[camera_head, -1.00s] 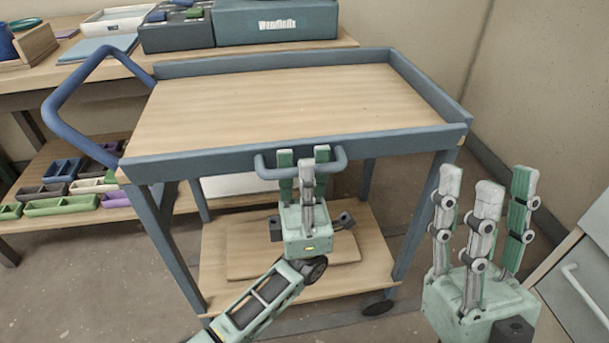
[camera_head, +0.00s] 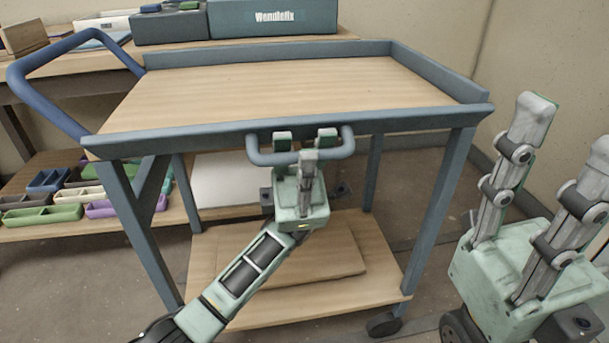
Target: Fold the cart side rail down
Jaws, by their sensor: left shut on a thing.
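The cart's front side rail (camera_head: 200,137) is a blue-grey strip along the near edge of the wooden cart top (camera_head: 290,92). It appears upright, its face toward me. A curved blue-grey handle (camera_head: 347,143) sticks out from the middle of the rail. My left gripper (camera_head: 304,145) is shut on this handle, with green fingers on it and a grey finger in front that hides part of the bar. My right gripper (camera_head: 565,130) is at the right, empty, its fingers spread and pointing up, partly cut off by the picture edge.
The cart's push handle (camera_head: 50,50) rises at the left. A lower shelf (camera_head: 375,250) with a flat board lies under the arm. Behind stands a workbench with boxes (camera_head: 275,20) and small coloured trays (camera_head: 55,214) below. The cart top is bare.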

